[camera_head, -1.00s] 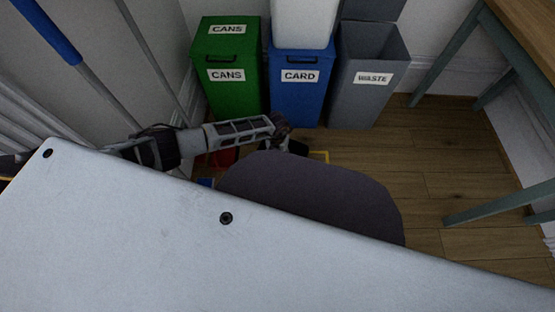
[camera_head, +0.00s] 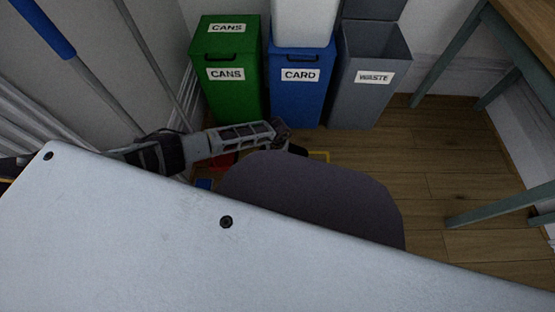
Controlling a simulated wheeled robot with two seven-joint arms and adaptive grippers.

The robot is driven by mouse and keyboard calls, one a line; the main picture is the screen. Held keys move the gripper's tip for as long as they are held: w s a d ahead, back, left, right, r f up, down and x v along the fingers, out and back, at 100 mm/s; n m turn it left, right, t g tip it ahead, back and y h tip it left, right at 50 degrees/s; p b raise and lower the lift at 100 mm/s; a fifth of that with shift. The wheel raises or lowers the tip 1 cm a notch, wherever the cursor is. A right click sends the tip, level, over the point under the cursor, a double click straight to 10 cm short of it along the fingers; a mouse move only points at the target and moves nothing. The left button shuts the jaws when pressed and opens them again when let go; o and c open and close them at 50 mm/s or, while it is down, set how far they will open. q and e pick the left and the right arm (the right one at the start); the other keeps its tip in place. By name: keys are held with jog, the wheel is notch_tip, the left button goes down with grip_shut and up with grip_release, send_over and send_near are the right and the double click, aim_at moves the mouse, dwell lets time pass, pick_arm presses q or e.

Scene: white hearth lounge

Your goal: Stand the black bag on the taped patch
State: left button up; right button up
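My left arm reaches in from the left, and its gripper (camera_head: 290,146) is low over the floor in front of the bins. The fingers are mostly hidden behind a dark rounded shape in front, so I cannot tell whether they are open or shut. A small black patch shows at the gripper's tip; I cannot tell whether it is the black bag or part of the gripper. A yellow tape corner (camera_head: 326,155) shows on the wooden floor just right of the gripper; the rest of the taped patch is hidden. My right gripper is not in view.
Behind the gripper stand a green cans bin (camera_head: 228,80), a blue card bin (camera_head: 298,90) and a grey waste bin (camera_head: 372,95). A red object (camera_head: 222,160) and a blue one (camera_head: 204,184) lie below my arm. A table leg (camera_head: 495,208) stands right; floor between is clear.

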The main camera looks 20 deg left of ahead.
pick_arm(q)
jog(key=shift+w, duration=0.1)
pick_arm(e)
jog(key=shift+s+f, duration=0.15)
pick_arm(q)
jog(key=o, duration=1.6)
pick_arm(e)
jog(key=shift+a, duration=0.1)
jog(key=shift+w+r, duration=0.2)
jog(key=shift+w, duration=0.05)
pick_arm(q)
jog(key=shift+r, duration=0.15)
notch_tip(320, 180, up, 2)
jog(key=shift+p, duration=0.6)
notch_tip(320, 180, up, 4)
jog(key=shift+f+p, duration=0.2)
jog(key=shift+p, duration=0.65)
notch_tip(320, 180, up, 4)
jog(key=shift+r+p, duration=0.25)
jog(key=shift+p, duration=0.7)
jog(key=shift+r, duration=0.85)
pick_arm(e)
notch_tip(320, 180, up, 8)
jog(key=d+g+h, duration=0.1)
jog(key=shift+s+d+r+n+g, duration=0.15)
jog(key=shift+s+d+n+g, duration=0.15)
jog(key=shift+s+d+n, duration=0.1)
